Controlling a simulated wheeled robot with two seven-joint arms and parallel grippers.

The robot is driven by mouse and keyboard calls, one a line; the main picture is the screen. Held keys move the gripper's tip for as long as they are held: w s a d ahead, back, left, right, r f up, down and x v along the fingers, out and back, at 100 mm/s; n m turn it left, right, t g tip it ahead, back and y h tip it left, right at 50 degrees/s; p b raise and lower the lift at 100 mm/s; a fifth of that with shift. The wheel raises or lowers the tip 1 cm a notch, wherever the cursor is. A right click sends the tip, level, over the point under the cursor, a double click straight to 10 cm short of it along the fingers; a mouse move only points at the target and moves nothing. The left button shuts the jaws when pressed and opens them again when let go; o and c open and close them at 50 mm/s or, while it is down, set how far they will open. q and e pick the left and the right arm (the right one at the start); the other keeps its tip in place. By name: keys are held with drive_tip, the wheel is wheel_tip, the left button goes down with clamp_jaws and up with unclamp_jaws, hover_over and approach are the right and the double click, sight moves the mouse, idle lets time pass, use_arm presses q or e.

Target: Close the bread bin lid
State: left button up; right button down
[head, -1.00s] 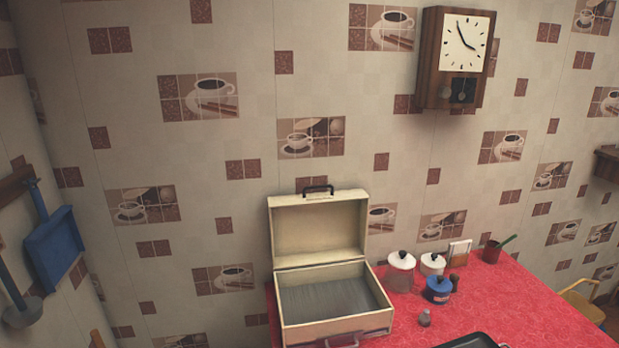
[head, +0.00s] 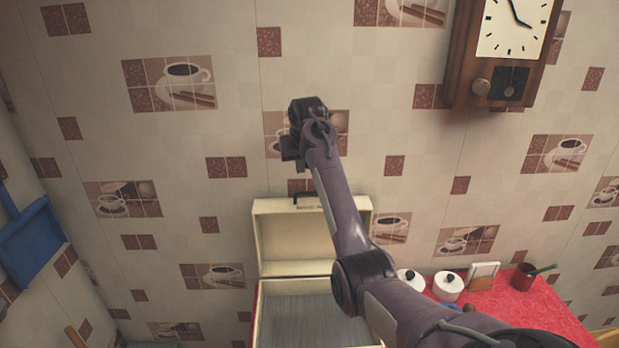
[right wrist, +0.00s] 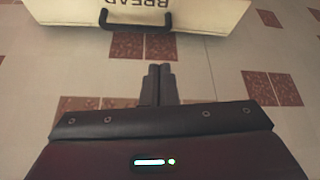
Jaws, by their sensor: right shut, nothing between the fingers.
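The cream bread bin (head: 262,318) stands on the red counter by the wall with its lid (head: 315,235) raised upright, so the inside shows empty. The lid's dark handle (head: 308,197) is at its top edge. My right gripper (head: 292,160) is above the lid near the wall, its arm crossing in front of the bin's right side. In the right wrist view, the shut, empty fingers (right wrist: 158,82) point toward the lid (right wrist: 200,14), which shows the word BREAD and the handle (right wrist: 135,18). The fingers look apart from the handle. My left gripper is not in view.
White canisters (head: 448,287) stand right of the bin, partly behind my arm. A red pot with a green handle (head: 524,277) is farther right. A wall clock (head: 510,45) hangs at upper right. A blue dustpan (head: 30,245) hangs at left.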

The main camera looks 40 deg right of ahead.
sight(296, 184)
drive_tip(key=f+p, duration=0.1)
drive_tip(key=w+f+p, duration=0.1)
drive_tip(key=f, duration=0.1)
drive_tip(key=w+f+p, duration=0.1)
drive_tip(key=shift+w+a+f, duration=0.15)
drive_tip(key=shift+w+a, duration=0.05)
drive_tip(key=shift+a, duration=0.05)
drive_tip(key=f, duration=0.1)
drive_tip(key=d+f, duration=0.1)
drive_tip(key=w+f+p, duration=0.1)
drive_tip(key=shift+d+f, duration=0.15)
drive_tip(key=shift+d, duration=0.25)
drive_tip(key=shift+w+d+f, duration=0.1)
drive_tip(key=shift+w+f, duration=0.05)
drive_tip(key=shift+f, duration=0.15)
drive_tip(key=shift+w, duration=0.1)
drive_tip(key=shift+a, duration=0.25)
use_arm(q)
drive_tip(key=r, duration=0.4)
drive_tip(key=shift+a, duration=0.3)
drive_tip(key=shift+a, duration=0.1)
use_arm(e)
drive_tip(key=shift+d+f, duration=0.1)
